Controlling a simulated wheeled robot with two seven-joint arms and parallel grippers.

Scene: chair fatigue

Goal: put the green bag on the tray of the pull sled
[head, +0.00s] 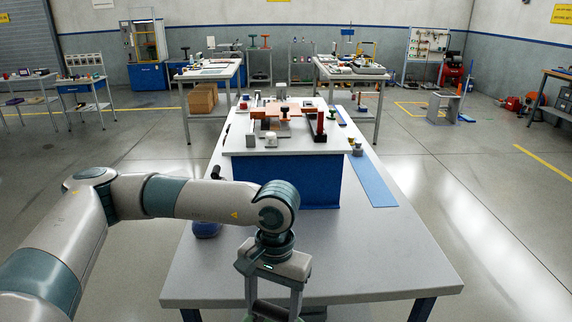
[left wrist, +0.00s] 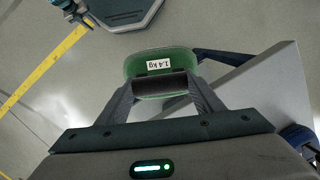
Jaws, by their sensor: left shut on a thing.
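The green bag (left wrist: 160,64), with a white "1.4 kg" label, hangs between the fingers of my left gripper (left wrist: 160,86) in the left wrist view. The gripper is shut on it at a dark bar-like part. The bag is over the floor beside the table edge. In the head view my left gripper (head: 272,310) is at the bottom, near the table's front edge, and the bag is mostly hidden or out of frame. I cannot clearly make out the pull sled or its tray. My right gripper is not in view.
The grey table (head: 330,270) has a wide clear front. A blue box (head: 312,181) with a white top carries an orange-and-black rig (head: 285,116). A dark blue object (head: 206,229) lies at the left, a blue strip (head: 373,181) at the right. The table (left wrist: 255,95) also shows in the wrist view.

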